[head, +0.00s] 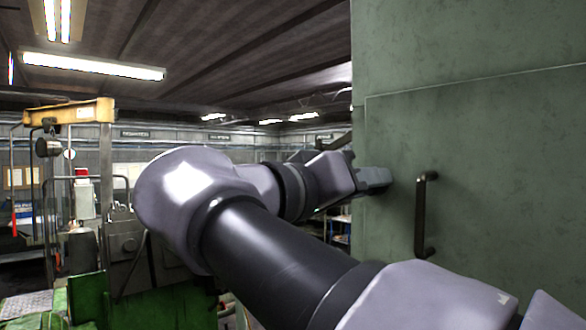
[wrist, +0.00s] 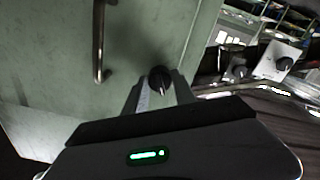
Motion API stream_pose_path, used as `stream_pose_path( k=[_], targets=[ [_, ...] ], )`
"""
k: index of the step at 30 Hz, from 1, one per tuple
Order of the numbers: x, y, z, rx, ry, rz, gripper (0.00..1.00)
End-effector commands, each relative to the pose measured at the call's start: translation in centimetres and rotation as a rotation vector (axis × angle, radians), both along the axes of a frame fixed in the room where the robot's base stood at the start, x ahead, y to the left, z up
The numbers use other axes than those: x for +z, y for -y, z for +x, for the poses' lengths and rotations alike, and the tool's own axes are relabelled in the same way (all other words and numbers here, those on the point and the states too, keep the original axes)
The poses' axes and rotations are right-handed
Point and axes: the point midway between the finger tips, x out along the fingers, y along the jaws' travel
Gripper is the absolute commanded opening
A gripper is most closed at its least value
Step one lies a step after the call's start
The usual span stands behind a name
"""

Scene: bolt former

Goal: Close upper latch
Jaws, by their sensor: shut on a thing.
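The upper latch (wrist: 160,77) shows in the wrist view as a small dark knob near the edge of a green door. My gripper (wrist: 161,92) has one finger on each side of it and is shut on it. In the head view my gripper (head: 374,180) reaches the left edge of the green door (head: 490,150), left of the handle. The latch is hidden behind my gripper and arm there. I cannot tell the latch's exact angle.
A dark bar handle (head: 421,215) stands out from the door, close to my gripper; it also shows in the wrist view (wrist: 98,45). A yellow hoist beam (head: 70,112) and green machinery (head: 165,305) stand at the left. My arm crosses the middle.

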Motion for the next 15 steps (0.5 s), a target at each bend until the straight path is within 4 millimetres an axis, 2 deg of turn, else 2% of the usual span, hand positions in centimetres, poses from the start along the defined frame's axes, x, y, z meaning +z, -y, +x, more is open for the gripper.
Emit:
stream_pose_path(
  k=[15],
  targets=[
    [0.11, 0.04, -0.02, 0.0, -0.39, -0.282, 0.0]
  ],
)
